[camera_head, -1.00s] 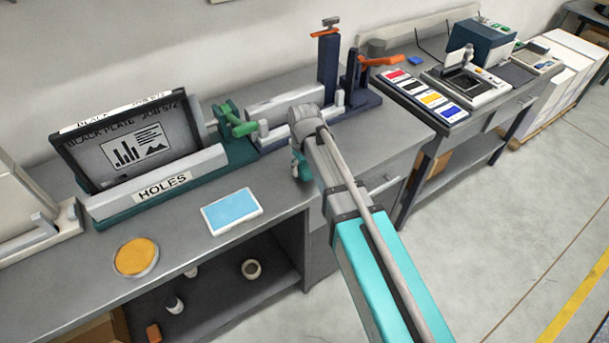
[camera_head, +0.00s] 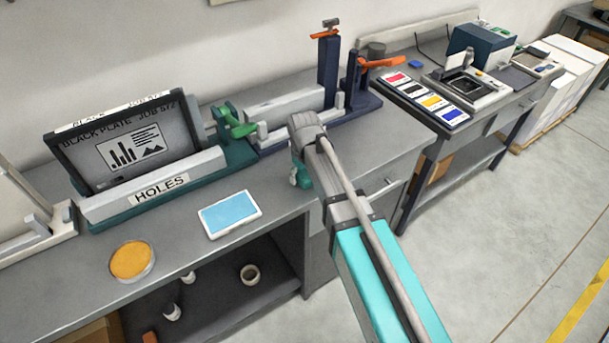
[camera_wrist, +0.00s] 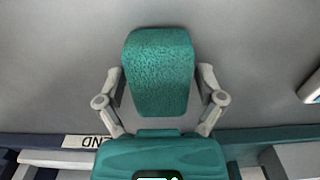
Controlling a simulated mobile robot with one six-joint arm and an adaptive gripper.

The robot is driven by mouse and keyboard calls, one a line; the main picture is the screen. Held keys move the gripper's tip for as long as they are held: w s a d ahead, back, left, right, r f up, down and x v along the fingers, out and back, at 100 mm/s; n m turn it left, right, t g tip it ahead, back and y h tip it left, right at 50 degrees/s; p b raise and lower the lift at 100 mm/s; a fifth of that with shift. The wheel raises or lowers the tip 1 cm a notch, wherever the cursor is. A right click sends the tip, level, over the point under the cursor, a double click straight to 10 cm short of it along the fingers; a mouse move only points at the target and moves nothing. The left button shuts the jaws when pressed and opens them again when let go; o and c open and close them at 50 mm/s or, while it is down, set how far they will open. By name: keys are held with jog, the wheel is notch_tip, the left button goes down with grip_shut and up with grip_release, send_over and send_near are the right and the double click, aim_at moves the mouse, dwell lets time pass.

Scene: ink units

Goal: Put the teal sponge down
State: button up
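The teal sponge (camera_wrist: 158,70) is a rough-textured rounded block in the middle of the wrist view. My gripper (camera_wrist: 160,88) has one grey finger against each side of it and is shut on it. Grey surface shows behind the sponge; I cannot tell whether the sponge touches it. In the head view my gripper (camera_head: 299,174) is a small teal shape at the end of my arm, over the front part of the grey bench (camera_head: 290,205). My wrist hides much of it there, and the sponge cannot be told apart.
A white-framed blue pad (camera_head: 230,213) and a round orange-topped dish (camera_head: 131,261) lie to the left on the bench. A plate holder marked HOLES (camera_head: 160,189) and a blue-based fixture (camera_head: 330,118) stand behind. Bare bench top lies between the pad and my gripper.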

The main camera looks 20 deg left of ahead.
aim_at(304, 171)
jog(key=shift+r, duration=0.15)
dwell(0.4)
notch_tip(304, 171, up, 12)
jog(key=p, duration=1.2)
dwell(0.9)
jog(key=s+d+m, duration=0.2)
jog(key=d+m, duration=0.3)
jog(key=d, duration=1.3)
jog(key=s+d+m, duration=0.3)
jog(key=d+m, duration=0.2)
jog(key=d, duration=1.3)
jog(key=shift+s+d, duration=0.35)
